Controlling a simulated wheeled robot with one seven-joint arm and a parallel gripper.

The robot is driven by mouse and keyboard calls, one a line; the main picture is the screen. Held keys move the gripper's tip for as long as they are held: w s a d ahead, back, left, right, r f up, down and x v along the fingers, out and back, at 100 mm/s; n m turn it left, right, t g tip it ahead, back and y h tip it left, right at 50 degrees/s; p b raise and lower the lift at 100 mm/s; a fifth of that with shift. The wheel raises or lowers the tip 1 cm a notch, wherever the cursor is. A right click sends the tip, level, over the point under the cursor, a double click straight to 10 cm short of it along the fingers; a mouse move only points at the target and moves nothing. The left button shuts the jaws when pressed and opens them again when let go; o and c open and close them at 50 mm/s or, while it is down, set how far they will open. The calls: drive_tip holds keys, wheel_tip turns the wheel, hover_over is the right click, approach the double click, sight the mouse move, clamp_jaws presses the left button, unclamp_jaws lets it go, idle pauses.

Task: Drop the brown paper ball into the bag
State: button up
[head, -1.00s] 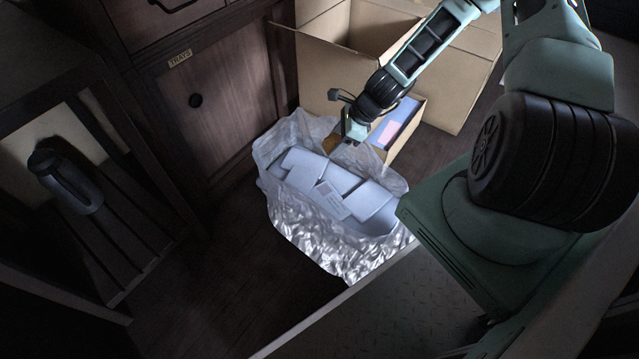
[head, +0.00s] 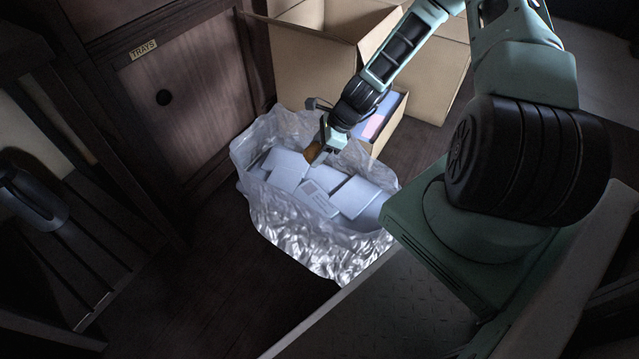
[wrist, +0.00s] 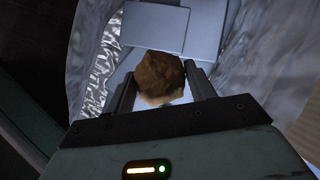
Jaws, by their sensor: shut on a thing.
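The brown paper ball (wrist: 160,76) is between the two fingers of my gripper (wrist: 163,92) in the wrist view. In the head view my gripper (head: 322,152) is over the far part of the open bag, and a bit of the brown ball (head: 313,153) shows at its tip. My gripper is shut on the ball. The bag (head: 310,246) is clear, crinkled plastic, standing open on the floor. It holds several pale, flat boxes or packets (head: 352,194). In the wrist view the bag's wall (wrist: 245,50) and a pale packet (wrist: 155,25) lie beyond the ball.
A large open cardboard box (head: 300,65) stands behind the bag. A smaller box (head: 388,135) with blue and pink contents is beside my forearm. A dark wooden cabinet (head: 195,95) is at the left, with a slatted rack holding a dark flask (head: 32,203). Dark floor lies in front.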

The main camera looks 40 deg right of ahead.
drive_tip(key=o, duration=1)
drive_tip(key=p+v, duration=0.9)
drive_tip(key=v, duration=0.8)
drive_tip(key=shift+d+r, duration=0.1)
drive_tip(key=shift+r, duration=0.1)
